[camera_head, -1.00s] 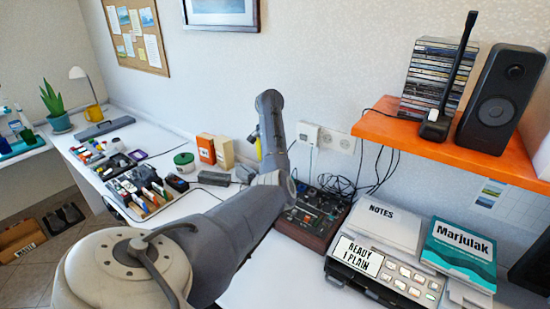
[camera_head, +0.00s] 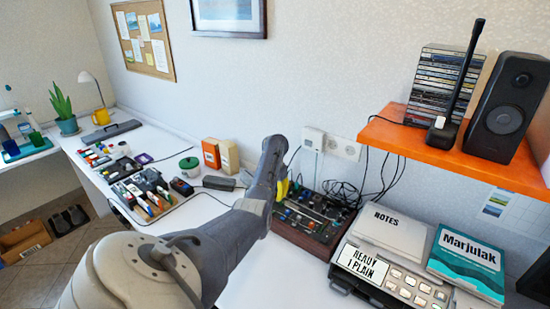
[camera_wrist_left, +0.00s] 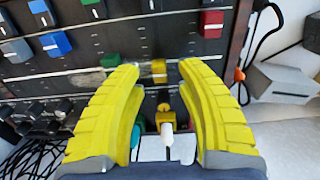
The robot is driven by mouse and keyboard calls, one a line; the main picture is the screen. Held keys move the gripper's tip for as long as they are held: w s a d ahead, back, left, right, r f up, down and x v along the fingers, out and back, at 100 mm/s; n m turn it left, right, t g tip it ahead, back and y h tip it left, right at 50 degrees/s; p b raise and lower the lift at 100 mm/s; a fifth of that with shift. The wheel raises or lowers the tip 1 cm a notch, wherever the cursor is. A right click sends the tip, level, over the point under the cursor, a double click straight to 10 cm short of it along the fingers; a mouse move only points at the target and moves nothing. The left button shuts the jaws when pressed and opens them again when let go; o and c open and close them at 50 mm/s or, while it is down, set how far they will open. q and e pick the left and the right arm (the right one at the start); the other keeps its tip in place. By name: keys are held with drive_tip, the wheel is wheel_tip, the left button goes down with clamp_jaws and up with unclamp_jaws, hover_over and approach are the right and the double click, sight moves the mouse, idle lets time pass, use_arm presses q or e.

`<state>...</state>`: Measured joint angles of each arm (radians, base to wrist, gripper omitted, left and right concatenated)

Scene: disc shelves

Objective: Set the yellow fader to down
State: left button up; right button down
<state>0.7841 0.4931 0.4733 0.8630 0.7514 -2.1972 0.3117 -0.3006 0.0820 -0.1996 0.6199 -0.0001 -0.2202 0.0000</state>
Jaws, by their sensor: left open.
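The mixer panel (camera_head: 318,228) is a dark box with wooden sides on the desk, and it fills much of the left wrist view (camera_wrist_left: 120,45). In that view a yellow fader cap (camera_wrist_left: 159,70) sits just beyond my fingertips, between them. Another small yellow part (camera_wrist_left: 165,113) with a whitish tip shows nearer, between the fingers; I cannot tell exactly what it is. My left gripper (camera_wrist_left: 158,72) has yellow ribbed fingers spread apart with nothing gripped. In the head view the left gripper (camera_head: 284,189) is at the mixer's left edge, partly hidden by my arm. My right gripper is not in view.
Close by on the panel are a green cap (camera_wrist_left: 110,60), a red cap (camera_wrist_left: 211,23), a blue cap (camera_wrist_left: 55,43) and several black knobs. A device with notes (camera_head: 390,275) stands right of the mixer. Cables (camera_head: 345,190) lie behind it. An orange shelf (camera_head: 450,158) overhangs at right.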

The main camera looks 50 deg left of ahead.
use_arm(q)
drive_tip(key=shift+f, duration=0.25)
clamp_jaws()
drive_tip(key=shift+d, duration=0.1)
idle(0.4)
